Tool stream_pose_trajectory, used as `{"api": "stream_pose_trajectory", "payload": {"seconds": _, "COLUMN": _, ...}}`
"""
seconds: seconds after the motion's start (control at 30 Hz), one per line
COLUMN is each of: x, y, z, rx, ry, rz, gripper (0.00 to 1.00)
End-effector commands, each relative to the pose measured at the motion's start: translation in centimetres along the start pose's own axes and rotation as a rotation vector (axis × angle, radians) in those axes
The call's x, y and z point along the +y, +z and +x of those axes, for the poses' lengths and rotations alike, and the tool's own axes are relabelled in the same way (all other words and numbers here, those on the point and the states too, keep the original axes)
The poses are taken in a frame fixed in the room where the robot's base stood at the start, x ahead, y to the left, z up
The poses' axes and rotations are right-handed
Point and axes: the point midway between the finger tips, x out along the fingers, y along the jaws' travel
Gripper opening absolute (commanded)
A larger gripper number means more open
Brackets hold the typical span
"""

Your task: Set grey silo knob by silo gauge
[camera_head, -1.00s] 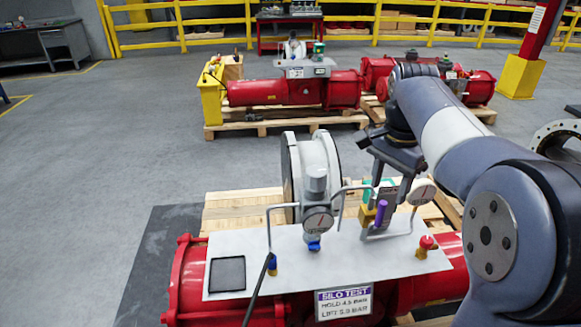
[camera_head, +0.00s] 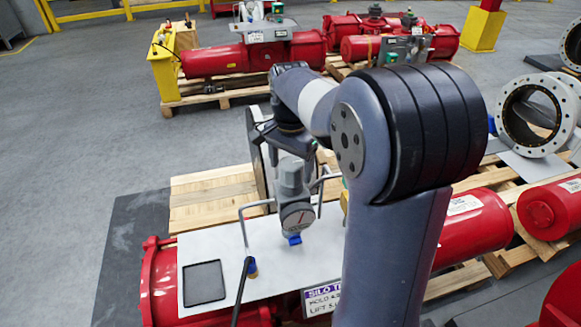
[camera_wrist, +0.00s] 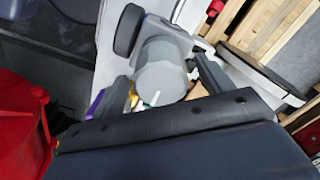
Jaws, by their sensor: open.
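The grey silo knob (camera_head: 291,173) stands on top of the regulator on the white plate (camera_head: 222,240). The silo gauge (camera_head: 298,217), a round dial with a reddish needle, sits just below it; its reading is too small to tell. In the wrist view the grey knob (camera_wrist: 162,75) shows as a large ribbed cylinder with a white mark. My gripper (camera_head: 288,150) is open at the knob's top; in the wrist view its jaws (camera_wrist: 163,88) lie on either side of the knob. I cannot tell whether they touch it. A dark round rim (camera_wrist: 128,30), probably the gauge's, shows beyond.
The SILO TEST sign (camera_head: 322,298) is partly hidden by my arm, which also covers the plate's right part. Bent grey pipes (camera_head: 245,225) flank the knob. A black square pad (camera_head: 203,283) lies at left. A large flanged ring (camera_head: 535,115) stands at right.

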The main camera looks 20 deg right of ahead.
Motion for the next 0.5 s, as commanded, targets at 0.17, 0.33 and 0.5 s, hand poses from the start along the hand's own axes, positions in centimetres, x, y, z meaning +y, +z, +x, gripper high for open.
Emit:
{"api": "stream_pose_trajectory", "payload": {"seconds": 0.17, "x": 0.01, "y": 0.01, "z": 1.12, "rx": 0.000, "ry": -0.001, "rz": 0.000, "gripper": 0.75}}
{"api": "stream_pose_trajectory", "payload": {"seconds": 0.33, "x": 0.00, "y": 0.00, "z": 1.25, "rx": 0.001, "ry": -0.001, "rz": 0.000, "gripper": 0.75}}
{"api": "stream_pose_trajectory", "payload": {"seconds": 0.5, "x": 0.00, "y": 0.00, "z": 1.23, "rx": 0.001, "ry": -0.001, "rz": 0.000, "gripper": 0.69}}
